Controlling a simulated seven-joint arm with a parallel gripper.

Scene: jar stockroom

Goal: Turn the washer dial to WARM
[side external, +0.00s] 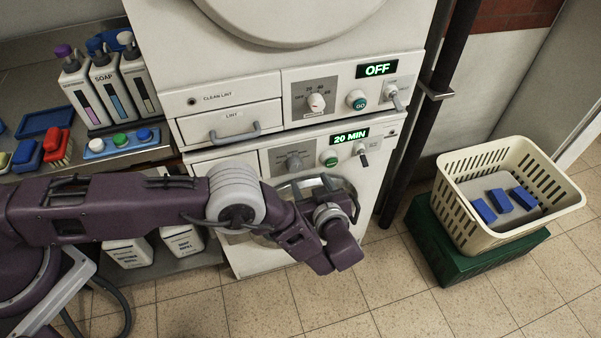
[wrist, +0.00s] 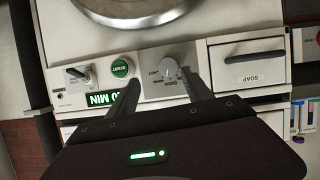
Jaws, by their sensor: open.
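The washer dial is a grey knob on a grey plate on the lower panel, left of the green button in the side view (side external: 294,161). In the upside-down wrist view the dial (wrist: 168,70) shows between my fingertips. Its lettering is too small to read surely, so I cannot tell its setting. My gripper (wrist: 161,79) is open, one finger on each side of the dial. I cannot tell whether either finger touches it.
The lower panel has a green START button (wrist: 122,68), a 20 MIN display (side external: 350,136) and a lever switch (wrist: 77,73). A SOAP drawer (wrist: 250,65) is beside the dial. Above is a panel with an OFF display (side external: 377,69) and a LINT drawer (side external: 230,124). A basket (side external: 460,215) stands right.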

